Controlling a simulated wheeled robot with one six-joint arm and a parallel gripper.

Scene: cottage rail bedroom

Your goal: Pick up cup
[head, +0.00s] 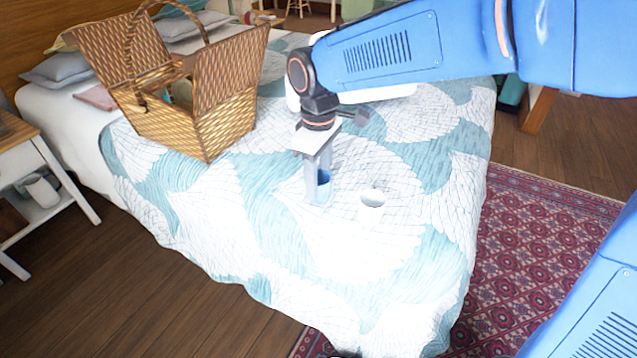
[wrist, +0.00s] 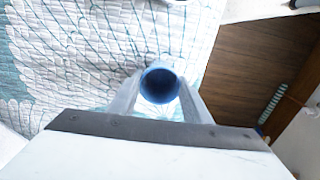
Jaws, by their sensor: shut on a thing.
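A small blue cup (head: 324,186) is upright at the bed, between the fingers of my gripper (head: 318,188). In the wrist view I look down into the round dark opening of the blue cup (wrist: 160,84), with one finger of my gripper (wrist: 159,92) against each side. My gripper is shut on the cup. I cannot tell whether its base touches the quilt. A white cup (head: 372,205) stands on the quilt just to the right, apart from my gripper.
The bed has a teal and white quilt (head: 235,240) with free room in front. An open wicker basket (head: 190,125) stands behind left. A white side table (head: 62,170) is at the left edge. A red patterned rug (head: 545,250) lies to the right.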

